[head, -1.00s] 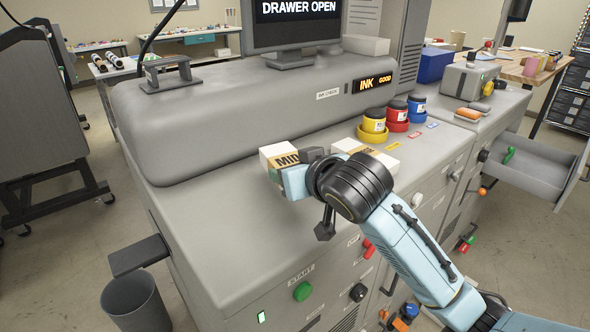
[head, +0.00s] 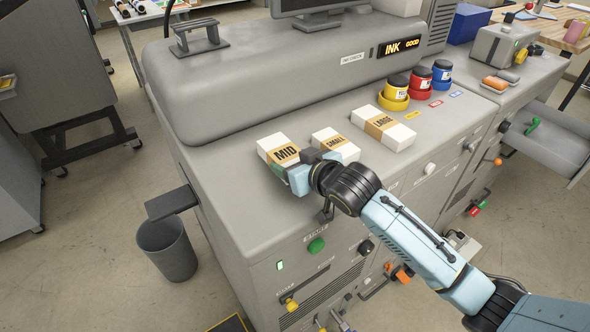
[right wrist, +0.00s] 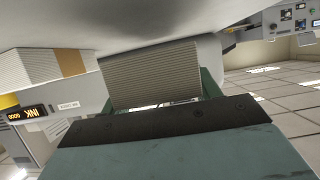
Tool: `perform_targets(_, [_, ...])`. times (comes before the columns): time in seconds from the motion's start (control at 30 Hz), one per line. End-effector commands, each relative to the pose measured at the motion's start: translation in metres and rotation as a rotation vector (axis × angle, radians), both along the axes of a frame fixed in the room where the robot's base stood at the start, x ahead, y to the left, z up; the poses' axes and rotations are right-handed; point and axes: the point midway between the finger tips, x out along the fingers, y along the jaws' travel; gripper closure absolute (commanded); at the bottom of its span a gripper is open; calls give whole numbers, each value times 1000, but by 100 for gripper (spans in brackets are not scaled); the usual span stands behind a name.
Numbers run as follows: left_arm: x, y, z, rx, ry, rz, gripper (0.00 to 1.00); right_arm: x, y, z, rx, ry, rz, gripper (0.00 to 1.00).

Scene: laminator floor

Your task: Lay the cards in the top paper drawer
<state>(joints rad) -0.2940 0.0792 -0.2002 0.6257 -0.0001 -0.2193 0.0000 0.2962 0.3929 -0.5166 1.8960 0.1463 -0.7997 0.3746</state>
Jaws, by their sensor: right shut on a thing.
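Three banded white card packs are on the grey machine top. The MID pack (head: 272,147) is at the left, the SMALL pack (head: 343,146) in the middle and the LARGE pack (head: 399,134) at the right. My right gripper (head: 294,176) is shut on the near end of the MID pack. In the right wrist view the layered edge of the MID pack (right wrist: 152,76) shows between the fingers. I cannot tell whether it touches the machine top. An open drawer (head: 548,147) sticks out at the far right; its floor is only partly seen. My left gripper is out of view.
Yellow, red and blue ink jars (head: 420,80) stand behind the LARGE pack. A grey bin (head: 167,250) is on the floor at the left, below a protruding ledge (head: 172,202). Buttons and knobs, including a green button (head: 316,245), line the machine front.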

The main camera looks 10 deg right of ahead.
Motion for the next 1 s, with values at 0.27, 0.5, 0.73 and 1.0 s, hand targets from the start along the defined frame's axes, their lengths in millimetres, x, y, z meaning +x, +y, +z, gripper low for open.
perform_targets(0.27, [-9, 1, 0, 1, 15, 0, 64, 0, 0, -31, 0, 0, 0, 69])
perform_targets(0.5, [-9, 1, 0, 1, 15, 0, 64, 0, 0, -31, 0, -1, 0, 69])
perform_targets(0.73, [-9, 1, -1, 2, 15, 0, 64, 0, 0, -35, -1, 2, 0, 24])
perform_targets(1.0, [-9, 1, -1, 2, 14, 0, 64, 0, 0, -35, -1, 2, -1, 17])
